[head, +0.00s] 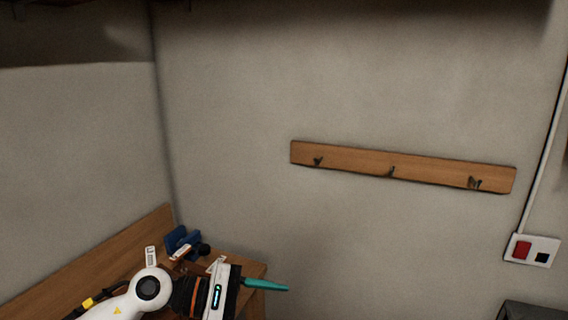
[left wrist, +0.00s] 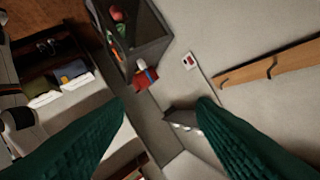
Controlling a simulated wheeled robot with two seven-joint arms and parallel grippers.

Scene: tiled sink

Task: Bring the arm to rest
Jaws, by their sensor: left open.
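My left arm comes in at the lower left of the head view, white with a dark wrist. My left gripper (head: 265,284) has teal fingers pointing right, in front of the wall. In the left wrist view the two teal fingers of my left gripper (left wrist: 162,105) stand wide apart with nothing between them. My right gripper shows in neither view.
A wooden rail (head: 430,179) with dark hooks is on the wall. A wooden bench (head: 245,262) with a blue object (head: 181,241) is at lower left. A socket plate (head: 532,250) is at right. A dark shelf unit (left wrist: 150,30) holds small items.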

